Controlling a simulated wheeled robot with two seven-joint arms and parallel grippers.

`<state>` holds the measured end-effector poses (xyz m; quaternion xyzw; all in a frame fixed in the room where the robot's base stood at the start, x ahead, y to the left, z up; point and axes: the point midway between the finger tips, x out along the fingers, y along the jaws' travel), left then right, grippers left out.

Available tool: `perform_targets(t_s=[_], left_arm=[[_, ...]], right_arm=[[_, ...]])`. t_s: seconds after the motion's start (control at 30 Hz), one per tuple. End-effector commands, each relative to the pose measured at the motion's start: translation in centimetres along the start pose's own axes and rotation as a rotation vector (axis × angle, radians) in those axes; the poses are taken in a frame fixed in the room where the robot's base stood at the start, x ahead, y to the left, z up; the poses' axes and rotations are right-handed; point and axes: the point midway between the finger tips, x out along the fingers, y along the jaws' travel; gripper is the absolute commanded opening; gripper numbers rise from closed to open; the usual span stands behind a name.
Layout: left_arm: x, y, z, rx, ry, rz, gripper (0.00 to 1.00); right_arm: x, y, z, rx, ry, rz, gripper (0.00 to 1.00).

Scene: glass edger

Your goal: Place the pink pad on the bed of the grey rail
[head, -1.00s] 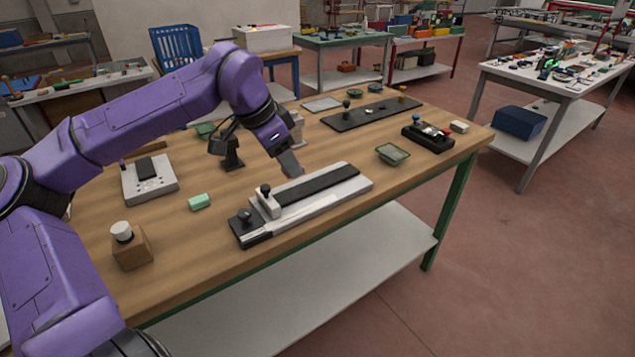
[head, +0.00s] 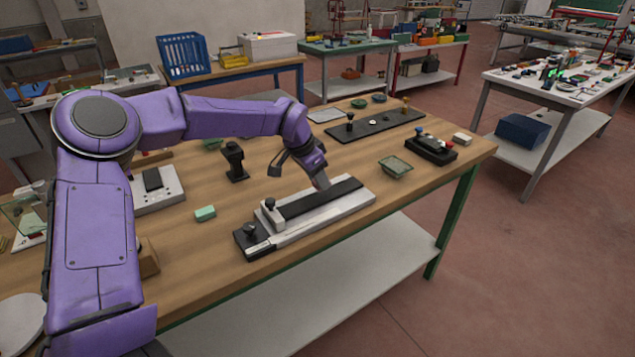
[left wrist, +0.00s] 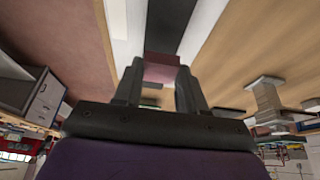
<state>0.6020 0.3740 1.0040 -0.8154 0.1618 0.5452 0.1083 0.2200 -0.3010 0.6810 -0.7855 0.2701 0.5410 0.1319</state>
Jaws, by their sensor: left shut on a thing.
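The grey rail (head: 335,212) lies slantwise on the workbench, with a dark strip (head: 300,204) along its top and a block with a black knob (head: 270,206) near its left end. My left gripper (head: 322,184) points down over the far side of the rail, right of its middle. In the left wrist view its fingers (left wrist: 160,88) are shut on the pink pad (left wrist: 161,69), which shows between the tips in front of the rail's dark strip (left wrist: 172,22). The pad is not clear in the head view. I cannot tell whether it touches the rail. My right gripper is not in view.
A mint block (head: 205,213) and a black stand (head: 235,160) are left of the rail. A green dish (head: 396,166) and a black device (head: 431,150) are to its right. A long dark plate (head: 375,126) lies behind. The bench's front edge runs close to the rail.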

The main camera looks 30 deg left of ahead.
Motion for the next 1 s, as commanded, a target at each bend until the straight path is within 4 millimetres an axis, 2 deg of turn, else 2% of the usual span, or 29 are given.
perform_targets(t_s=[0.2, 0.4, 0.43, 0.5, 0.83, 1.0], left_arm=[[3.1, -0.1, 1.0, 0.0, -0.003, 0.001, 0.13], [3.4, -0.2, 1.1, 0.0, 0.0, 0.0, 0.13], [3.4, -0.2, 1.1, 0.0, -0.001, 0.0, 0.47], [3.4, -0.2, 1.1, 0.0, -0.001, 0.0, 0.66], [3.0, -0.2, 1.1, 0.0, 0.001, 0.0, 0.66], [-0.2, -0.2, 1.0, 0.001, 0.007, -0.002, 0.66]], right_arm=[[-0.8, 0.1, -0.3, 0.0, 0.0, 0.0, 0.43], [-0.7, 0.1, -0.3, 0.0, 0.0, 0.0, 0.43], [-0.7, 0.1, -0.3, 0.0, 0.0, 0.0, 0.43], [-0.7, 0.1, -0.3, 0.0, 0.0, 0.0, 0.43], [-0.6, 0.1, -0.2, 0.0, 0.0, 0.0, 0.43], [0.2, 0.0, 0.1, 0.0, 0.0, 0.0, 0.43]])
